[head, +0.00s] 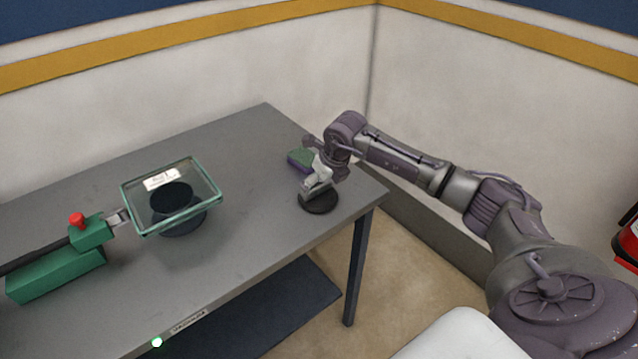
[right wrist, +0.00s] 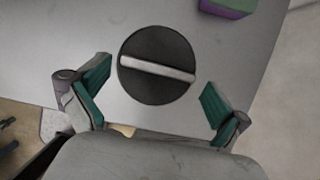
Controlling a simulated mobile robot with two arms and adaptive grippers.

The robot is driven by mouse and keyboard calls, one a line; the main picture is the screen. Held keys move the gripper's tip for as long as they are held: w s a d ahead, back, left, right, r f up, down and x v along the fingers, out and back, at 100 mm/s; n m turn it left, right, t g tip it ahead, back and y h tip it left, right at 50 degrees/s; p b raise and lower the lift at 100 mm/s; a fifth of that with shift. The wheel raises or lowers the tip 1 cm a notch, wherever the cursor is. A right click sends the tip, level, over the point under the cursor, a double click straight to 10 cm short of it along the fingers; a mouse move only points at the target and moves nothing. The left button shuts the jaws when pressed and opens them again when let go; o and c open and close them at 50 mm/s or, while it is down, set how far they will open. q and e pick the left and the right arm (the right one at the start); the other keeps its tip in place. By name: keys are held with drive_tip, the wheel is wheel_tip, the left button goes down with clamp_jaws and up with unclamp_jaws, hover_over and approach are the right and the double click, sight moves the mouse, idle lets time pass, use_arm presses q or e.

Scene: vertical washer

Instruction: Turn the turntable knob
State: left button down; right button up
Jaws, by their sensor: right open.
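The turntable knob is a dark round disc with a pale bar across it, on the grey table near its right end. In the right wrist view the knob (right wrist: 157,66) lies just beyond and between my open fingers, its bar tilted slightly down to the right. In the head view the knob's disc (head: 320,204) shows under my right gripper (head: 314,186), which partly hides it. My right gripper also shows in the right wrist view (right wrist: 155,103), with green pads spread wide and nothing between them. My left gripper is not in view.
A green and purple block (head: 300,159) lies behind the knob. A glass-topped frame (head: 171,196) over a dark disc stands on the table (head: 245,140) to the left, beside a green device with a red knob (head: 77,219). Walls stand behind the table.

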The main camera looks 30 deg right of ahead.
drive_tip(key=shift+x, duration=0.95)
drive_tip(key=shift+c, duration=0.2)
